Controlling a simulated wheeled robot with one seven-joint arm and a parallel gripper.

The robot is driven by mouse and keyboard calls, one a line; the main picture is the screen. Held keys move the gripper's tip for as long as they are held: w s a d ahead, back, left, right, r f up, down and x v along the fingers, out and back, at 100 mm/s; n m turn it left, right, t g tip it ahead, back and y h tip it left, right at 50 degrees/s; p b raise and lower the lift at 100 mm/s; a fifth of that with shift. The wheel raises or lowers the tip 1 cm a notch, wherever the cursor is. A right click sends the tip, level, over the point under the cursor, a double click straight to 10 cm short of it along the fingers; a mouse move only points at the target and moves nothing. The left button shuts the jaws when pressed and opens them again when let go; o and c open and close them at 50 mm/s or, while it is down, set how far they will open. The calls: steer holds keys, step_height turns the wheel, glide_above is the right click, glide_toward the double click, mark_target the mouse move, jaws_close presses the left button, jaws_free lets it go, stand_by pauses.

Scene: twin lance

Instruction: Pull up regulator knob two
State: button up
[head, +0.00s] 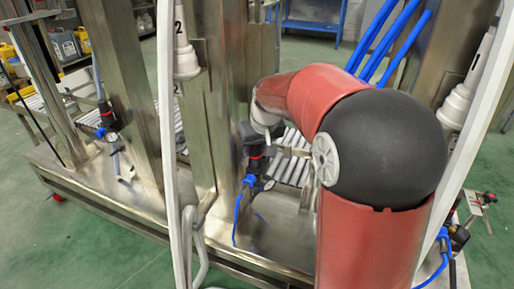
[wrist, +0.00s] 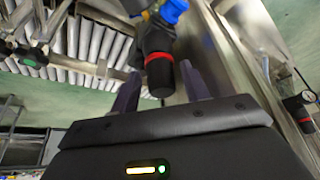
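A regulator with a black knob (wrist: 159,80) and a red ring stands between the two fingers of my gripper (wrist: 160,72) in the wrist view. The gripper is open, with a visible gap between the knob and each finger. A blue fitting (wrist: 174,8) shows at the regulator's other end. In the head view a regulator with a red band (head: 255,157) and a blue hose stands beside the middle steel post, below my wrist. My arm's bend covers much of the area to its right, and the fingers cannot be made out there.
Another regulator with a gauge (head: 111,136) stands to the left, and one with blue fittings (head: 455,238) at the right edge. Steel posts (head: 214,100) and a white pole (head: 168,120) rise close to my arm. A roller conveyor (head: 292,160) runs behind.

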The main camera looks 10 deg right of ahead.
steer(key=shift+o, duration=0.9)
steer(key=shift+f, duration=0.1)
steer(key=v, duration=0.7)
steer(key=shift+r+p, duration=0.35)
steer(key=shift+r, duration=0.05)
steer(key=shift+s, duration=0.1)
